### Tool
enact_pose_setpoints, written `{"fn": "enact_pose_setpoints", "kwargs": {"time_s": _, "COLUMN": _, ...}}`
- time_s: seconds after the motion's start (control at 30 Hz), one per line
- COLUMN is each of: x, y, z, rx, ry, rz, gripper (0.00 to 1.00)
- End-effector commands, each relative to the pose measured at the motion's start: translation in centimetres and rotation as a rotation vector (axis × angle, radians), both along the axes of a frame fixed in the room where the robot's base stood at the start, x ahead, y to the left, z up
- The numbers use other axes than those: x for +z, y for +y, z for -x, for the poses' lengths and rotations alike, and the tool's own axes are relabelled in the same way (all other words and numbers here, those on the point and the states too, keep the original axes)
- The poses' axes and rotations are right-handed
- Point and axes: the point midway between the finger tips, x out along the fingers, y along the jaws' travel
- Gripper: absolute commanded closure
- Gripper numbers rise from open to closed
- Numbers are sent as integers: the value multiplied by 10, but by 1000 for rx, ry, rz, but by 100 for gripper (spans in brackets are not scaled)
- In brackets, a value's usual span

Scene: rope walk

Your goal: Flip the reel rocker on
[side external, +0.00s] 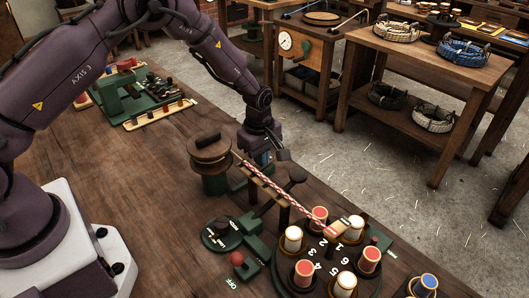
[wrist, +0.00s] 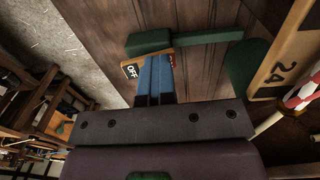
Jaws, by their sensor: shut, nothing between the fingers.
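My gripper (side external: 262,158) points down just beyond the wooden reel on its green stand (side external: 214,182). In the wrist view its two blue fingers (wrist: 154,62) are together with nothing between them. Their tips are over a small wooden plate with a black "OFF" label (wrist: 131,71) at its left end and a bit of red (wrist: 172,61) at its right. This looks like the reel rocker. The fingers hide its middle, so I cannot tell which way it is tilted or whether they touch it. In the side view the reel and gripper hide it.
A red-and-white rope (side external: 285,196) runs from the reel toward a numbered round base (side external: 312,262) with several bobbins. A separate red-knobbed lever (side external: 237,259) stands in front. A green bar (wrist: 208,37) and a wooden piece marked "24" (wrist: 283,70) lie close to the fingers.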

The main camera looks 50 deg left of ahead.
Motion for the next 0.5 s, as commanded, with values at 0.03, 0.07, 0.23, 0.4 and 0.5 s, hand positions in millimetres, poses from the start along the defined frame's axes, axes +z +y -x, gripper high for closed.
{"fn": "enact_pose_setpoints", "kwargs": {"time_s": 0.03, "x": -12, "y": 0, "z": 8, "rx": 0, "ry": 24, "rz": 0, "gripper": 100}}
{"fn": "enact_pose_setpoints", "kwargs": {"time_s": 0.07, "x": -12, "y": 0, "z": 8, "rx": 0, "ry": 24, "rz": 0, "gripper": 100}}
{"fn": "enact_pose_setpoints", "kwargs": {"time_s": 0.23, "x": -12, "y": -1, "z": 6, "rx": 0, "ry": 24, "rz": 0, "gripper": 100}}
{"fn": "enact_pose_setpoints", "kwargs": {"time_s": 0.4, "x": -12, "y": -1, "z": -2, "rx": -1, "ry": 21, "rz": 0, "gripper": 100}}
{"fn": "enact_pose_setpoints", "kwargs": {"time_s": 0.5, "x": -11, "y": -1, "z": -8, "rx": -1, "ry": 18, "rz": 0, "gripper": 100}}
